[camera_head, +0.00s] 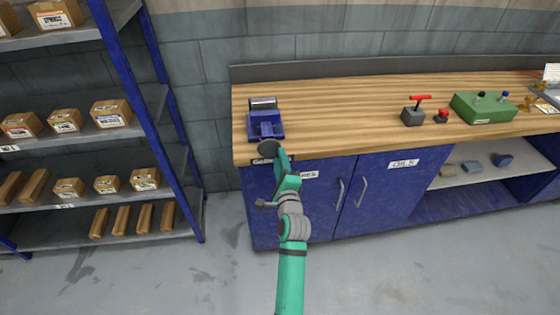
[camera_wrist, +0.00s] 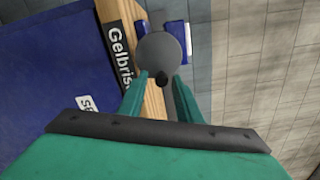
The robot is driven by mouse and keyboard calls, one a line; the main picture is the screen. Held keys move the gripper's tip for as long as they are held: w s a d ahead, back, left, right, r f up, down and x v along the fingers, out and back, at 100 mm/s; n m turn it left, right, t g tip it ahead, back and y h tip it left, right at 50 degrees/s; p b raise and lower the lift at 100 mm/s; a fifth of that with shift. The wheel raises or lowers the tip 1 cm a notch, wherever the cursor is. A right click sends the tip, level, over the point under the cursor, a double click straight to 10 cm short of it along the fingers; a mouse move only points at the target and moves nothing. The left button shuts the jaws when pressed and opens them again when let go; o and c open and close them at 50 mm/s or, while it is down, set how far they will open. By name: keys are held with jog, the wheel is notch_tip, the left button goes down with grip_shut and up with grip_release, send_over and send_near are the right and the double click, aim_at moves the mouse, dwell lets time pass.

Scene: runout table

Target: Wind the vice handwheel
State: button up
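The blue vice (camera_head: 266,124) with a grey metal jaw stands at the left end of the wooden bench. Its handwheel (camera_head: 268,147), a dark grey disc, shows at the bench's front edge. In the wrist view the handwheel (camera_wrist: 158,48) faces me, with a small black knob (camera_wrist: 162,78) low on its face. My gripper (camera_wrist: 160,76) is open, with one finger on each side of the knob and a gap between. I cannot tell whether a finger touches it. In the head view my gripper (camera_head: 277,151) is close to the handwheel, its fingers hard to make out.
The wooden bench top (camera_head: 340,110) is clear right of the vice. A grey block with a red handle (camera_head: 415,112), a red button (camera_head: 442,116) and a green box (camera_head: 483,107) stand further right. Blue cabinet doors (camera_head: 385,205) lie below; a blue-framed shelf (camera_head: 172,190) stands left.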

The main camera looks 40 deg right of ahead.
jog(key=m, duration=0.9)
jog(key=shift+r, duration=0.1)
jog(key=shift+s, duration=0.1)
grip_shut()
jog(key=shift+r+n, duration=0.25)
jog(key=shift+n, duration=0.65)
jog(key=shift+r+n, duration=0.25)
jog(key=shift+n, duration=0.65)
jog(key=shift+r+n, duration=0.1)
jog(key=shift+n, duration=0.2)
jog(key=shift+a+r+n, duration=0.1)
jog(key=shift+r+n, duration=0.05)
jog(key=shift+n, duration=0.55)
jog(key=shift+a+r+n, duration=0.1)
jog(key=shift+r+n, duration=0.05)
jog(key=shift+n, duration=0.55)
